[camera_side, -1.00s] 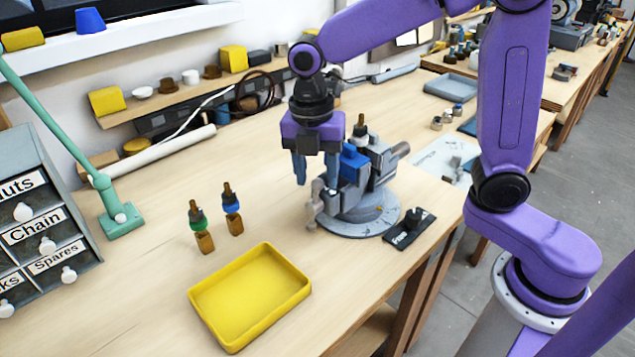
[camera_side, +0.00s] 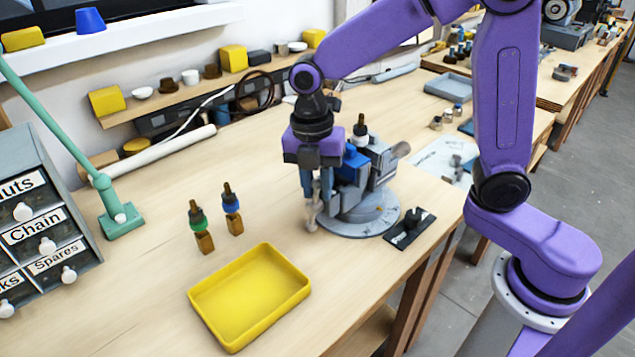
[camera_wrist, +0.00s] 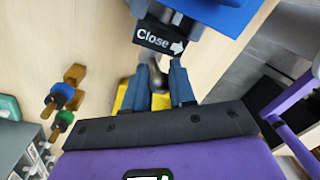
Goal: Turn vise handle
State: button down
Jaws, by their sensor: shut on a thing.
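The grey vise (camera_side: 360,195) stands on a round base on the bench, with a blue block (camera_side: 355,160) at its jaws. The vise handle (camera_side: 312,215) hangs at the vise's front left. My gripper (camera_side: 316,196) points down and is shut on the handle. In the wrist view the two blue-grey fingers (camera_wrist: 163,88) stand either side of the handle (camera_wrist: 158,78), which is partly hidden. A black label reading "Close" with an arrow (camera_wrist: 158,40) shows above them.
A yellow tray (camera_side: 250,297) lies in front of the vise.

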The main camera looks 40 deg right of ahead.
aim_at(314, 196)
jog(key=shift+w, duration=0.15)
jog(key=shift+w+g, duration=0.6)
jog(key=shift+g, duration=0.7)
jog(key=shift+w+f+g, duration=0.1)
jog(key=shift+w+g, duration=0.35)
jog(key=shift+g, duration=0.45)
jog(key=shift+w+f+g, duration=0.1)
jog(key=shift+w+g, duration=0.35)
jog(key=shift+g, duration=0.45)
jog(key=c, duration=1)
grip_release()
jog(key=shift+r, duration=0.1)
jog(key=shift+v, duration=3.75)
